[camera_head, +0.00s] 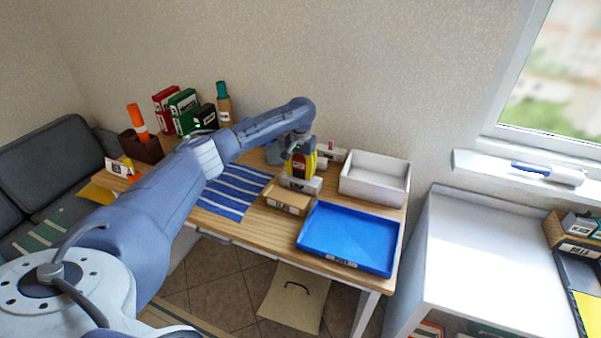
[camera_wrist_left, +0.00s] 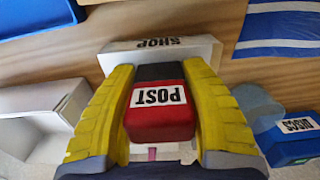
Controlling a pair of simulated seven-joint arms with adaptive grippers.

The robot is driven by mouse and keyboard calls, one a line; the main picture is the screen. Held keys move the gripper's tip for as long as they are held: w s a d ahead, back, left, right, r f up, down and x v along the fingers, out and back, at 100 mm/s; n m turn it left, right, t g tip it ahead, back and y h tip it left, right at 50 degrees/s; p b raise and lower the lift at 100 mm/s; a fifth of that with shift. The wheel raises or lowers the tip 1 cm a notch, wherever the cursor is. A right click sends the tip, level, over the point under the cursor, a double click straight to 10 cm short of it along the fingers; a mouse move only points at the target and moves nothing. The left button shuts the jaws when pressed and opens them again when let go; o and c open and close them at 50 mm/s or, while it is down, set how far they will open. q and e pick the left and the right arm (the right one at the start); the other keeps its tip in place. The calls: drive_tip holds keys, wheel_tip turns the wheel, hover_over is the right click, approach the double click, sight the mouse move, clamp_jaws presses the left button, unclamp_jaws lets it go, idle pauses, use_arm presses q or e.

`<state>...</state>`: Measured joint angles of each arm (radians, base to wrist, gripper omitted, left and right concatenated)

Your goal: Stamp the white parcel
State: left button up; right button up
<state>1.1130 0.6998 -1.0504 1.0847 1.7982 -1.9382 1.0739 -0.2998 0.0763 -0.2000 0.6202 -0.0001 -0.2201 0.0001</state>
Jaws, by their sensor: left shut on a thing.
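My left gripper (camera_head: 301,170) is shut on a red and black stamp labelled POST, clear in the left wrist view (camera_wrist_left: 160,112) between my yellow fingers. A white parcel (camera_head: 303,185) is right below the gripper in the head view. In the wrist view, a white box labelled SHOP (camera_wrist_left: 150,57) lies just beyond the stamp and fingertips, which hide part of it. I cannot tell whether the stamp touches it. A tan box (camera_head: 287,198) with a label on its front sits directly in front of the white parcel. My right gripper is not in view.
A blue tray (camera_head: 350,237) lies at the table's front right, with an open white bin (camera_head: 376,188) behind it. A blue striped cloth (camera_head: 235,192) lies left of the parcel.

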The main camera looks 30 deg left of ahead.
sight(300, 156)
use_arm(q)
drive_tip(key=shift+r, duration=3.25)
